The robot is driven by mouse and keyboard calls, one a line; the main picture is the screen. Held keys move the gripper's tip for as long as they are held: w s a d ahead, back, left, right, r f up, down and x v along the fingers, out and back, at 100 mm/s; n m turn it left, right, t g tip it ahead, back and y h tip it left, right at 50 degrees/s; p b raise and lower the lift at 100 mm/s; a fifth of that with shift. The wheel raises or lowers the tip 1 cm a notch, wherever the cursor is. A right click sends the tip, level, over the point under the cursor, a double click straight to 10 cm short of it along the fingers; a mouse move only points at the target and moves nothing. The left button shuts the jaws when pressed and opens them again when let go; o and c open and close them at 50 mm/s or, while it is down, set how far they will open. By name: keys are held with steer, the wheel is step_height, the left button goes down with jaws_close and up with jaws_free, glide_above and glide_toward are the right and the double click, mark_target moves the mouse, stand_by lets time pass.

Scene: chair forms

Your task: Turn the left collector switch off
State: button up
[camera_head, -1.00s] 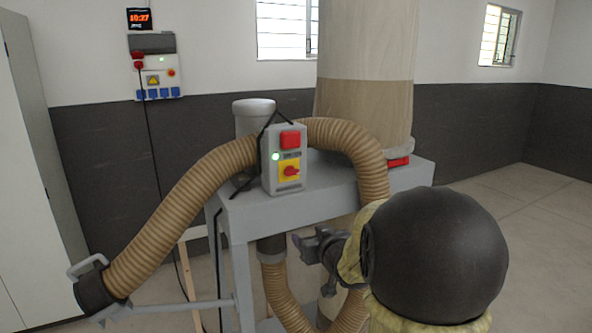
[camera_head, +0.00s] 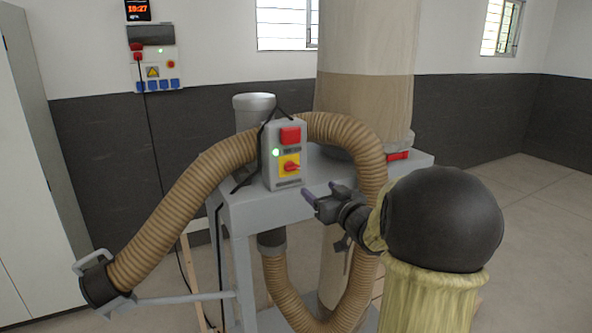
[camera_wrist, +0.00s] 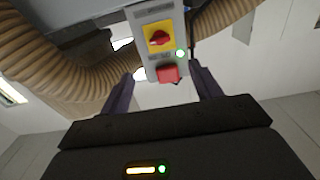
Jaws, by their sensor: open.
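In the wrist view the box shows upside down, with the knob (camera_wrist: 158,39) and the lit lamp (camera_wrist: 180,53). My gripper (camera_head: 320,190) is open and empty, below and right of the box, apart from it. In the wrist view its fingers (camera_wrist: 163,76) lie either side of the box's red block.
Ribbed brown hoses (camera_head: 185,195) arch left and right of the box. A grey metal stand (camera_head: 240,212) carries the collector with its tall cloth bag (camera_head: 365,50). A wall panel (camera_head: 157,72) hangs at the back left, beside a tall cabinet (camera_head: 30,170).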

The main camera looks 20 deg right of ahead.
mark_target(294, 169)
steer(key=w+p, duration=0.1)
steer(key=w, duration=0.3)
steer(key=w+p, duration=0.2)
steer(key=w, duration=0.2)
steer(key=w+p, duration=0.1)
steer(key=w, duration=0.4)
steer(key=shift+a+r+p, duration=0.1)
steer(key=shift+a+p, duration=0.15)
steer(key=shift+p, duration=0.15)
steer(key=shift+w, duration=0.65)
steer(key=c, duration=1)
